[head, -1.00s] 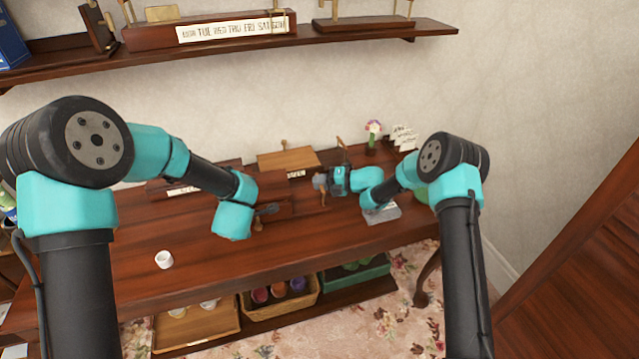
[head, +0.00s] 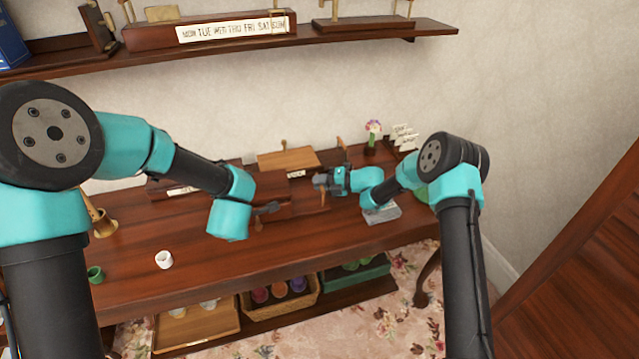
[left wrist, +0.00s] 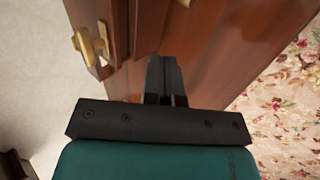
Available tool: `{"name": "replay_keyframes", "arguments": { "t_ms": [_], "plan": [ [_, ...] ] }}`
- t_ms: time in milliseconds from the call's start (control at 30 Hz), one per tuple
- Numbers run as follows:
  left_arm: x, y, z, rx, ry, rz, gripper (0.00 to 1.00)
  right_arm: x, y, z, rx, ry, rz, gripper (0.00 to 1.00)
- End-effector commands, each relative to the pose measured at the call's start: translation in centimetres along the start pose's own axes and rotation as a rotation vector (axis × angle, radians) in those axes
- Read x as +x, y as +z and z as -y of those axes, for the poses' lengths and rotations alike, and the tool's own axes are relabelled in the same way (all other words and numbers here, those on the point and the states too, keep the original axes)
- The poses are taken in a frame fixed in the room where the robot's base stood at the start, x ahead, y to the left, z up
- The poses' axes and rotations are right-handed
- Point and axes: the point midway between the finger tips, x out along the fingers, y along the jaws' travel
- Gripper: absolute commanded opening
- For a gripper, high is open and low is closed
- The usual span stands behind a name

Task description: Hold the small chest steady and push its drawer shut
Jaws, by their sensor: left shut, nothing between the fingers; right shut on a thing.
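The small chest (head: 287,159) is dark wood with a lighter top and a small label, standing toward the back of the desk. Its front, lower part is dark wood and partly hidden by my left arm, so how far the drawer stands out is hard to tell. My right gripper (head: 321,185) is shut at the chest's right end, with a narrow brown part between its fingers. My left gripper (head: 267,209) is shut and empty in front of the chest. In the left wrist view its black fingers (left wrist: 165,85) lie close to dark wood with a brass handle (left wrist: 92,42).
A white cup (head: 164,259) and a green cup (head: 96,275) stand on the desk (head: 200,270) at the left, near a brass object (head: 102,222). A flower vase (head: 371,141) stands behind right. A grey box (head: 381,214) lies under my right arm. The front middle is clear.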

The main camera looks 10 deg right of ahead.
Motion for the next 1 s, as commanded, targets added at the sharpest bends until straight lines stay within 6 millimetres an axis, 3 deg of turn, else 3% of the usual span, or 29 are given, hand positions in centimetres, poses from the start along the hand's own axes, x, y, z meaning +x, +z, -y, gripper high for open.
{"name": "replay_keyframes", "arguments": {
  "t_ms": [300, 733, 767, 1000],
  "plan": [
    [-3.1, 0.0, 0.0, 0.000, 0.000, 0.000, 0.00, 0.1, 0.0, 0.0, 0.000, 0.000, -0.001, 0.00],
    [-3.3, 0.0, 0.0, 0.000, -0.001, 0.000, 0.00, 0.1, 0.0, 0.0, 0.000, 0.000, -0.001, 0.00],
    [-3.3, 0.0, 0.0, 0.000, -0.001, 0.000, 0.00, 0.1, 0.0, 0.0, 0.000, 0.000, -0.001, 0.17],
    [-3.3, 0.0, 0.0, 0.000, -0.001, 0.000, 0.00, 0.0, 0.0, 0.0, 0.000, 0.000, -0.001, 0.40]
  ]
}}
